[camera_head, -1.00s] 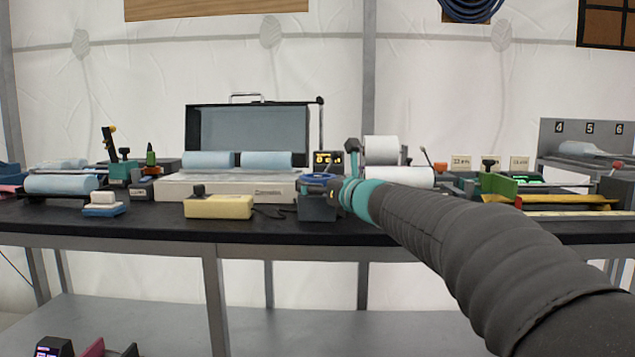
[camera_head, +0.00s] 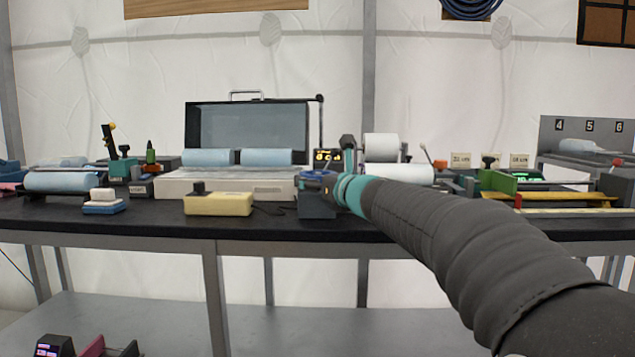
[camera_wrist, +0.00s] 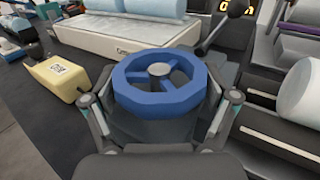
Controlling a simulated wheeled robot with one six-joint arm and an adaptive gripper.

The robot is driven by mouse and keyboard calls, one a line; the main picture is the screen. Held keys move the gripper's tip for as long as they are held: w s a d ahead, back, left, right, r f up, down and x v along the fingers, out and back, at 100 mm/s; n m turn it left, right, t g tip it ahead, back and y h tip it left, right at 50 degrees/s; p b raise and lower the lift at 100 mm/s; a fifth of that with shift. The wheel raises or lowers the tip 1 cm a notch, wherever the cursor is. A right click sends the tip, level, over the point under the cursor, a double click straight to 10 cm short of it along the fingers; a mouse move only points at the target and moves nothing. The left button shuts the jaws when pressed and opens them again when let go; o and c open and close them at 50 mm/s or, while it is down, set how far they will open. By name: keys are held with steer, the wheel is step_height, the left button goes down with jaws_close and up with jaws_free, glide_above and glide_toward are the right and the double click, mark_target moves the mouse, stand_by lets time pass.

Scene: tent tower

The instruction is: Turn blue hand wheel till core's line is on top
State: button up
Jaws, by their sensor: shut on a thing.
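The blue hand wheel (camera_wrist: 160,101) lies nearly flat on a dark grey block, its spokes and light hub facing up. In the head view the wheel (camera_head: 316,174) is at the table's front, partly behind my wrist. My gripper (camera_wrist: 159,96) has one finger on each side of the rim and is shut on the wheel. In the head view my gripper (camera_head: 331,183) is small and mostly hidden by the wheel block and arm. I cannot make out a line on any core.
A yellow box (camera_head: 220,205) with a dark knob and cable sits left of the wheel. A white sealer (camera_head: 225,184) with pale blue rolls and a raised lid is behind. A small lit display (camera_head: 328,157) stands behind the wheel. Green and yellow fixtures (camera_head: 545,195) are at right.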

steer(key=shift+a+f+h+b, duration=0.1)
steer(key=shift+h+b, duration=0.2)
steer(key=m+t+h+b, duration=0.1)
steer(key=h+b, duration=0.1)
steer(key=m+h+b, duration=0.1)
steer(key=m+b, duration=0.1)
steer(key=shift+a+f+t+h, duration=0.1)
steer(key=shift+f+t+h, duration=0.1)
steer(key=shift+t+h, duration=0.2)
steer(key=m+h+b, duration=0.1)
steer(key=h, duration=0.1)
steer(key=m+h+b, duration=0.1)
steer(key=m+h, duration=0.1)
steer(key=h, duration=0.1)
steer(key=shift+r+t, duration=0.2)
steer(key=shift+t, duration=0.1)
steer(key=m+h, duration=0.2)
steer(key=h, duration=0.1)
steer(key=m+g+h+p, duration=0.1)
steer(key=m+h, duration=0.1)
steer(key=shift+r+h, duration=0.2)
steer(key=shift+h, duration=0.2)
steer(key=m+g+h+p, duration=0.2)
steer(key=m+h+p, duration=0.1)
steer(key=h, duration=0.1)
steer(key=shift+g+h, duration=0.3)
steer(key=shift+m, duration=0.3)
steer(key=shift+f+g+h, duration=0.1)
steer(key=shift+g+h, duration=0.2)
steer(key=shift+h, duration=0.1)
